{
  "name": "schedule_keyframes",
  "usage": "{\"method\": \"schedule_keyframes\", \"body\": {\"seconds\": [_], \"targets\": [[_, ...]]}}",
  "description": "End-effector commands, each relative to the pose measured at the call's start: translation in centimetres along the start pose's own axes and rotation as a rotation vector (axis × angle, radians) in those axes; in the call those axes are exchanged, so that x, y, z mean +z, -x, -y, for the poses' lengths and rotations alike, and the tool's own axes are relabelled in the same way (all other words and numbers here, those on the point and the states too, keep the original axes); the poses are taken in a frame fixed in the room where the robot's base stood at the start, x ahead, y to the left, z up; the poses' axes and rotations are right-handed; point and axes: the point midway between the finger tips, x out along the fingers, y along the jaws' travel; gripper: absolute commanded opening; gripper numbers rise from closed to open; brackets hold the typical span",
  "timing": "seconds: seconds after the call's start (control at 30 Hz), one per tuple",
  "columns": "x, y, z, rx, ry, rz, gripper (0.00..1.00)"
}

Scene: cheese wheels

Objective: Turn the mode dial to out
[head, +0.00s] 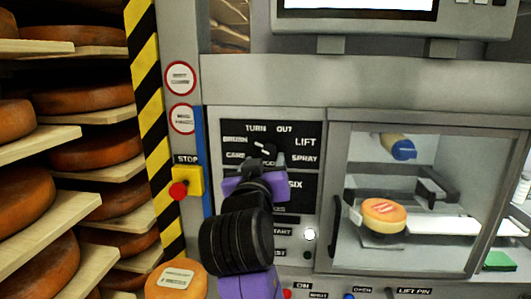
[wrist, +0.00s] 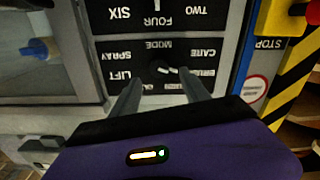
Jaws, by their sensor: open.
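The mode dial (head: 264,149) is a small black knob with a white mark, on a black plate lettered TURN, OUT, LIFT, SPRAY, BRUSH and CARE. It also shows in the wrist view (wrist: 161,68), where the lettering is upside down. The OUT label (head: 285,129) is above and right of the dial in the head view. I cannot tell surely which label the mark points to. My gripper (wrist: 160,78) is open, its two fingers apart at either side of the dial and pointing at the panel. Contact is not clear. In the head view my purple gripper hides the lower part of the plate.
A yellow stop box with a red button (head: 179,190) is left of the panel. A glass-fronted chamber (head: 430,165) on the right holds a cheese wheel (head: 384,215). Shelves of cheese wheels (head: 95,151) fill the far left. A labelled cheese wheel (head: 176,281) is low, left of my arm.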

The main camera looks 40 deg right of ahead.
Motion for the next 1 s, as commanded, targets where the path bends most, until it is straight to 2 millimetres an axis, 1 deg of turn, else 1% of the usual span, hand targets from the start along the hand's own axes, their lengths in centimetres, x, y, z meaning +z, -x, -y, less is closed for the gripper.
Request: {"method": "schedule_keyframes", "body": {"seconds": [0.03, 0.2, 0.4, 0.53, 0.77, 0.9, 0.97, 1.0], "targets": [[-0.2, -0.9, -0.2, 0.004, 0.001, 0.002, 0.54], [-0.2, -3.6, -0.2, 0.002, 0.001, 0.002, 0.54], [-0.1, -5.6, -0.1, 0.0, 0.0, 0.0, 0.54], [-0.1, -6.1, 0.0, -0.001, -0.001, -0.001, 0.54], [0.0, -6.1, 0.0, -0.001, -0.001, -0.002, 0.54], [0.0, -6.1, 0.0, -0.001, -0.001, -0.002, 0.27], [0.0, -6.1, 0.0, -0.001, -0.001, -0.002, 0.15], [0.0, -6.1, 0.0, -0.001, -0.001, -0.002, 0.07]]}}
